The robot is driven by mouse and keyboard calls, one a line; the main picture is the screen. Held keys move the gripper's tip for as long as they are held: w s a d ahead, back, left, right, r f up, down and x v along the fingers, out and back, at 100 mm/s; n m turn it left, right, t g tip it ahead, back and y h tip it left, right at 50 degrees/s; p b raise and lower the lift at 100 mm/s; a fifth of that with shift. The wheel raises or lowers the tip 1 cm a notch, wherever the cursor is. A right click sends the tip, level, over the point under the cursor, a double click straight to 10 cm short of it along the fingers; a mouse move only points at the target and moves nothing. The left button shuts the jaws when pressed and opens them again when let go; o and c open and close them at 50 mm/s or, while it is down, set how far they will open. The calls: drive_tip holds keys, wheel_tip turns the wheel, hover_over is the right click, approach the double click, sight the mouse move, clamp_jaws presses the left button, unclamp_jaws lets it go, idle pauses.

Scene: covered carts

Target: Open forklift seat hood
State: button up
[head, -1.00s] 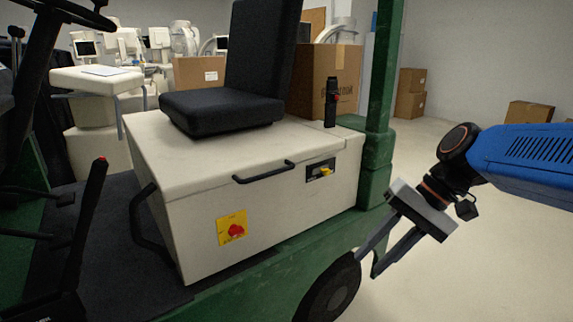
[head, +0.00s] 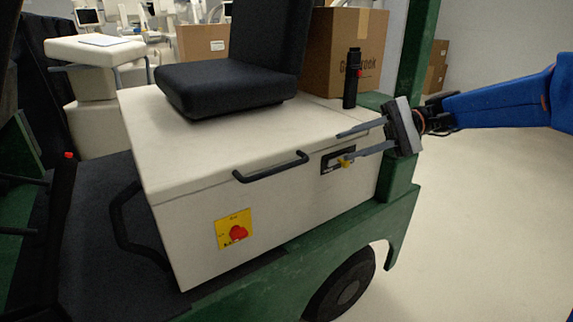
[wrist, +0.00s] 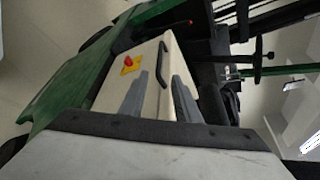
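The cream seat hood (head: 215,150) is down on its box, with the black seat (head: 232,88) on top. A black bar handle (head: 271,168) is fixed along the hood's front edge; it also shows in the wrist view (wrist: 162,65). A dark latch plate with a yellow key-like part (head: 346,163) sits right of the handle. My gripper (head: 342,147) is open and empty, fingers pointing left near the hood's right front edge, in front of the latch plate's upper area. I cannot tell whether it touches. In the wrist view its fingers (wrist: 158,85) spread either side of the handle's line.
A red knob on a yellow plate (head: 235,230) is on the box front. A green post (head: 412,95) rises behind my gripper, with a black stick (head: 352,78) beside it. A cardboard box (head: 345,45) stands behind. The floor (head: 480,220) to the right is clear.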

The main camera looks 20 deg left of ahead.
sight(293, 165)
drive_tip(key=x, duration=1.6)
drive_tip(key=shift+s+a+f, duration=0.15)
drive_tip(key=shift+s+a, duration=0.05)
clamp_jaws()
